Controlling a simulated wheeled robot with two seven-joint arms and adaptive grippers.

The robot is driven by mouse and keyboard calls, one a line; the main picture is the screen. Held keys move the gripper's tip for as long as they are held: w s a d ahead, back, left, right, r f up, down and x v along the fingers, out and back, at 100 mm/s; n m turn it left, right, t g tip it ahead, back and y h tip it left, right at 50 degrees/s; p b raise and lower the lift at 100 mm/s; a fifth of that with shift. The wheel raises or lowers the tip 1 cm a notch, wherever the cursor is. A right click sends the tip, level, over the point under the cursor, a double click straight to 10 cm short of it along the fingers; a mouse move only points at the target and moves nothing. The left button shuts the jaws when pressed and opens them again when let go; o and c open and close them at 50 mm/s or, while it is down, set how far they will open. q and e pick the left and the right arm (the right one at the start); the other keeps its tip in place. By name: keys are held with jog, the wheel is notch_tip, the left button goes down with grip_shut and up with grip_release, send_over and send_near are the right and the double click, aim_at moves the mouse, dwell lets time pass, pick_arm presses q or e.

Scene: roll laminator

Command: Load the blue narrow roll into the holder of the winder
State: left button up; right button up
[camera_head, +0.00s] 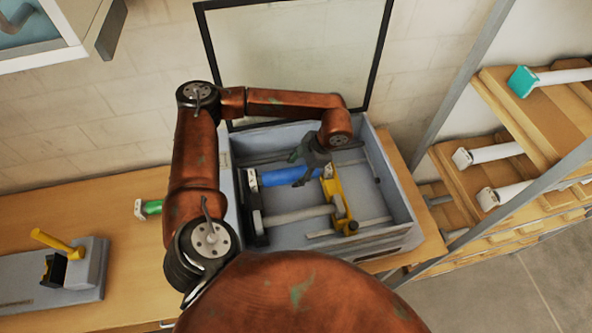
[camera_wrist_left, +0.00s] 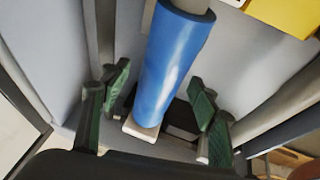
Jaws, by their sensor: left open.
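The blue roll (camera_head: 284,177) lies crosswise inside the open grey winder (camera_head: 390,190), with a white end cap at its left end. It reaches from the black holder piece (camera_head: 257,222) on the left toward the yellow holder (camera_head: 340,200) on the right. My left gripper (camera_head: 306,165) is over the roll toward its right part. In the left wrist view the blue roll (camera_wrist_left: 168,70) runs between the open green-padded fingers of the left gripper (camera_wrist_left: 158,112), apart from both. Whether the roll's ends are seated cannot be told. My right gripper is not in view.
A clear lid (camera_head: 290,55) with a black frame stands raised behind the winder. A green roll (camera_head: 150,208) lies on the wooden table to the left, near a grey device with a yellow handle (camera_head: 55,242). A shelf rack (camera_head: 500,170) with white rolls stands at the right.

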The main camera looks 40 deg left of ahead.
pick_arm(q)
jog(key=shift+r+p, duration=0.45)
jog(key=shift+r, duration=0.25)
jog(key=b+v, duration=0.2)
jog(key=v, duration=0.9)
jog(key=shift+w+d+r+b, duration=0.2)
jog(key=shift+d+b, duration=0.05)
jog(key=shift+b, duration=0.15)
